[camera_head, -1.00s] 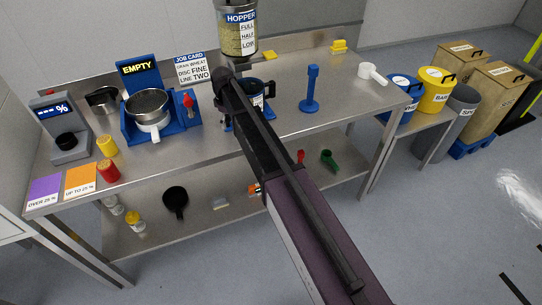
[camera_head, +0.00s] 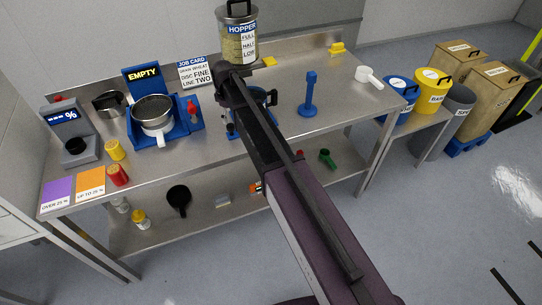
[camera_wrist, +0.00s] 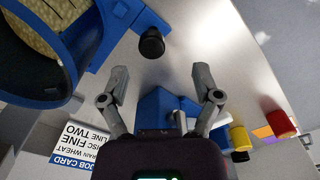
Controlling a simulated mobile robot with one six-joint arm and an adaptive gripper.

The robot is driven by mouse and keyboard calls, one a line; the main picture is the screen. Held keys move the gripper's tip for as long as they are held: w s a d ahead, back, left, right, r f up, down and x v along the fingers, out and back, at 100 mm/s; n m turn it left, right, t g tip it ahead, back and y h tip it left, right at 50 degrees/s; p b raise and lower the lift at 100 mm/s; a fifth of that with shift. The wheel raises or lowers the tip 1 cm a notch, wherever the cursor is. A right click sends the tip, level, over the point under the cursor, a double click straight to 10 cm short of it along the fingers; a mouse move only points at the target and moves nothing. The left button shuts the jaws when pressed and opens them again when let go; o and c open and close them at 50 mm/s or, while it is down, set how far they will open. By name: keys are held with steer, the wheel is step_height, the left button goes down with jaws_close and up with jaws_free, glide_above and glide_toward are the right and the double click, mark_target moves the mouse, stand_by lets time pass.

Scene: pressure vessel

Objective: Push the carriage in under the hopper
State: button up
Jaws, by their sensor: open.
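The hopper (camera_head: 238,44), a clear canister of grain with FULL, HALF and LOW marks, stands at the back of the bench in the head view. A blue assembly (camera_head: 259,96) below it is mostly hidden by my arm. In the wrist view a blue ring (camera_wrist: 25,75) with grain inside is at upper left. Beside it, a blue part that looks like the carriage (camera_wrist: 116,18) carries a black knob (camera_wrist: 152,43). My gripper (camera_wrist: 161,72) is open and empty, its fingertips apart from the knob, which lies ahead of the gap. How far the carriage is in cannot be told.
A blue EMPTY station (camera_head: 153,118) with a metal sieve pan stands left of my arm, near the job card (camera_head: 195,73). The bench between my arm and the post is mostly clear.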

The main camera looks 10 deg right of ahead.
steer(key=shift+r+p, duration=3.15)
steer(key=shift+r, duration=0.25)
steer(key=s+d+f+m+b, duration=0.3)
steer(key=s+d+f+b, duration=0.3)
steer(key=f+b, duration=0.4)
steer(key=s+d+f+m+b, duration=0.3)
steer(key=s+d+f+b, duration=0.3)
steer(key=d+f+b, duration=0.2)
steer(key=shift+s+f+b, duration=0.35)
steer(key=shift+f+b, duration=0.55)
steer(key=shift+d, duration=0.1)
steer(key=shift+w+r, duration=0.15)
steer(key=c, duration=1)
steer(key=shift+w+d+r, duration=0.1)
steer(key=shift+d+r, duration=0.05)
steer(key=shift+d, duration=0.05)
jaws_close()
steer(key=w+d+r+n+t+y+p, duration=0.4)
steer(key=w+d+r+n+y+p, duration=0.2)
steer(key=w+d+r+n, duration=0.3)
steer(key=shift+d+r+n+p, duration=0.3)
steer(key=shift+r+n+p, duration=0.65)
steer(key=shift+n, duration=1.45)
